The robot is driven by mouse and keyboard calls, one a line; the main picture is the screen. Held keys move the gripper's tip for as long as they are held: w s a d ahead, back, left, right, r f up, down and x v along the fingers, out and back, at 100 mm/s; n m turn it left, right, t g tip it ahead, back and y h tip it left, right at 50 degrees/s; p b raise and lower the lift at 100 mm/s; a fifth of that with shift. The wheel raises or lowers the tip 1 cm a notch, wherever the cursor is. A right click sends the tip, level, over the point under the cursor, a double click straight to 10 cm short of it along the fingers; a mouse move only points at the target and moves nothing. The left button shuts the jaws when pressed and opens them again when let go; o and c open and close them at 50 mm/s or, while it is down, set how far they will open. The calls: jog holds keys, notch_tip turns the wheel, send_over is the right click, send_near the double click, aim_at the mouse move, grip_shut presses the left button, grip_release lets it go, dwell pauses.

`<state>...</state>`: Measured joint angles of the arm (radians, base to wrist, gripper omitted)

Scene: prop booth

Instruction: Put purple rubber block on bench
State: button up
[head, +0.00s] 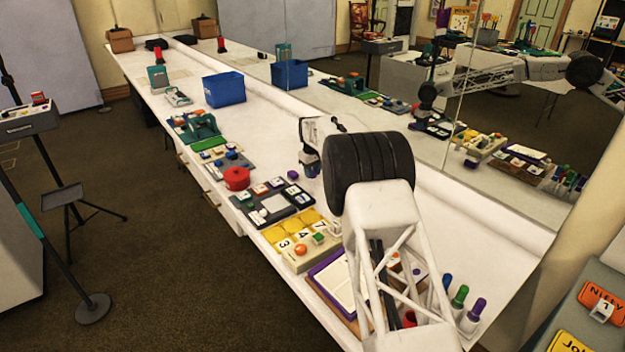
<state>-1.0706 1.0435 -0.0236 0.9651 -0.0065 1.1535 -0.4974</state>
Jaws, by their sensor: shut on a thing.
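The bench (225,130) is a long white table running from the near right to the far left. My gripper (310,172) points down over its middle, close to the mirror side. It is shut on a small, dark purplish thing, which I take to be the purple rubber block (312,169); the fingers and the small size hide most of it. I cannot tell whether it touches the bench top. Another small purple piece (292,175) lies on the bench just left of my gripper.
A red round container (237,178), a dark tray of blocks (271,206) and a yellow numbered board (297,236) line the front edge. A blue bin (224,89) stands farther back. Capped bottles (460,296) stand near right. A mirror (480,110) backs the bench.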

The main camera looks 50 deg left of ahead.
aim_at(312, 184)
jog(key=shift+f, duration=1.7)
jog(key=shift+f, duration=0.1)
jog(key=o, duration=0.9)
notch_tip(312, 184, up, 12)
jog(key=shift+r, duration=0.1)
dwell(0.3)
